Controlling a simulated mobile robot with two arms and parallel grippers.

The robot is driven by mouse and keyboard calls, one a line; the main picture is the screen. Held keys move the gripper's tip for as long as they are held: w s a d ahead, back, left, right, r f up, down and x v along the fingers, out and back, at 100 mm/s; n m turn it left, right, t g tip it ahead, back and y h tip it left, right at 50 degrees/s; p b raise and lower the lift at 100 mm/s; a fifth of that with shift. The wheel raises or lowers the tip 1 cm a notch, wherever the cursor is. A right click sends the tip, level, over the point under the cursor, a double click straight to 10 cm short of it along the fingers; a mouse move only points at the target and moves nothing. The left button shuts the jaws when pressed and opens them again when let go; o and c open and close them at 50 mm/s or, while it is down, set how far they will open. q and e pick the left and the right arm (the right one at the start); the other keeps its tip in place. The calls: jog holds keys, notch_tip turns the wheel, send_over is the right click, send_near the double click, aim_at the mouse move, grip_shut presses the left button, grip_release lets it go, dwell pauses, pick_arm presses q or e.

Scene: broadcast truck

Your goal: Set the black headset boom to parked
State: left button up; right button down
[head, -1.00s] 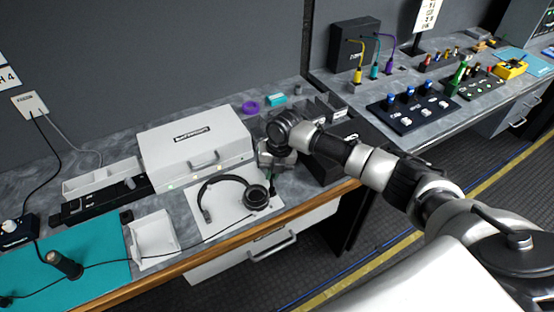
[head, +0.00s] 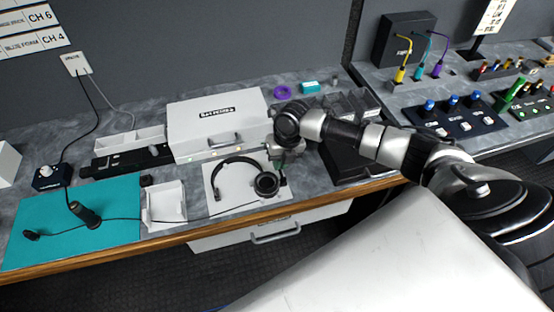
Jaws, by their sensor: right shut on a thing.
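The black headset (head: 236,161) lies on a white sheet (head: 222,199) on the grey counter, its band curving to the left. Its round ear cup (head: 266,184) is at the right, and a cable runs from it to the left. My right gripper (head: 282,165) points down just above and right of this ear cup. It is shut on the thin headset boom, which is mostly hidden by the fingers and too small to judge its exact angle. My left gripper is not in view.
A white case (head: 219,126) stands behind the headset. A small white tray (head: 164,205) and a teal mat (head: 75,222) lie to its left. Dark trays (head: 350,150) are right of my gripper. The counter's wooden front edge (head: 215,232) is close.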

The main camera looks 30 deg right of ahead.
jog(key=shift+a, duration=0.1)
jog(key=c, duration=1.2)
grip_release()
jog(key=r, duration=0.3)
jog(key=d+r+b, duration=0.1)
jog(key=r, duration=0.3)
jog(key=d+r+b, duration=0.1)
jog(key=r, duration=0.2)
jog(key=shift+s+r, duration=0.25)
jog(key=shift+r, duration=0.05)
jog(key=shift+f, duration=0.1)
